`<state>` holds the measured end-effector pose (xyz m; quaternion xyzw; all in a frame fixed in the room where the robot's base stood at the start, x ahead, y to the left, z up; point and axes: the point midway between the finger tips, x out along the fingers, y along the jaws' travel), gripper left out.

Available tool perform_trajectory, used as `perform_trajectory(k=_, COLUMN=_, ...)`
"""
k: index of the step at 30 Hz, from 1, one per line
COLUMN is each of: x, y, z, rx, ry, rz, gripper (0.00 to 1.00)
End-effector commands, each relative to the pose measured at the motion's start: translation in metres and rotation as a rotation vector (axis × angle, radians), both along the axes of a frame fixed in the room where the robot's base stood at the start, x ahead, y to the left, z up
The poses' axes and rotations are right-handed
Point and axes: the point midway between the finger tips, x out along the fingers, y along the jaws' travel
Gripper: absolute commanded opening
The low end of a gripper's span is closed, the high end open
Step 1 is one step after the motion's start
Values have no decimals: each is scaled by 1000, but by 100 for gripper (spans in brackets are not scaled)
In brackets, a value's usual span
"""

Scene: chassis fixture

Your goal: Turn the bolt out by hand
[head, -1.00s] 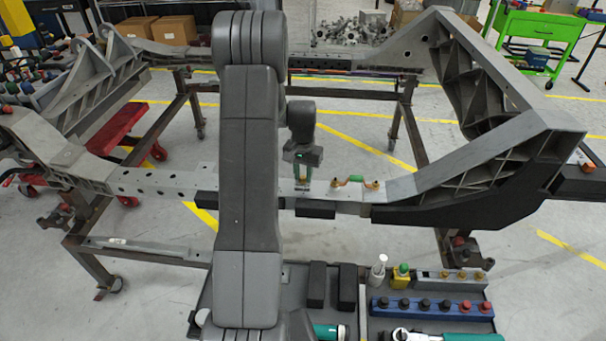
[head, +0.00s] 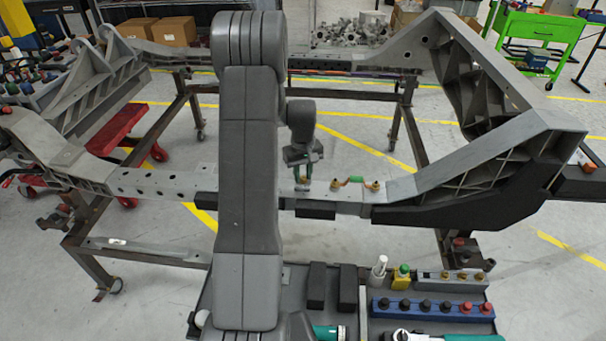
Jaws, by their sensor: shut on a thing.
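My gripper (head: 303,178) points down at the near rail (head: 330,193) of the grey chassis frame, just right of my large arm link. Its two fingers are shut on a small bolt (head: 303,187) at the rail's top face. The bolt is tiny here and mostly hidden between the fingers, so I cannot tell how far it stands out of the rail. To the right, a green strap or hose with two brass-coloured ends (head: 355,182) sits on the same rail, apart from the gripper.
A tray (head: 290,272) at the front holds black blocks (head: 316,287), a white bottle (head: 378,270), a yellow-green piece (head: 402,277) and a blue rack (head: 430,308) with several knobs. A green-handled tool lies at the tray's front. The frame's angled arm (head: 535,130) rises at the right.

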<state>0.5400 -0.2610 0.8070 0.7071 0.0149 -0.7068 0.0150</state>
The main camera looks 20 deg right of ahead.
Motion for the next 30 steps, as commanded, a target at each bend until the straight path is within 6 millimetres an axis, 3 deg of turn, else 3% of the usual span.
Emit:
perform_trajectory(k=13, x=0, y=0, z=2, rx=0, ry=0, rz=476, gripper=0)
perform_trajectory(k=23, x=0, y=0, z=2, rx=0, ry=0, rz=540, gripper=0)
perform_trajectory(k=24, x=0, y=0, z=2, rx=0, ry=0, rz=539, gripper=27)
perform_trajectory(k=27, x=0, y=0, z=2, rx=0, ry=0, rz=539, gripper=46)
perform_trajectory(k=30, x=0, y=0, z=2, rx=0, ry=0, rz=538, gripper=50)
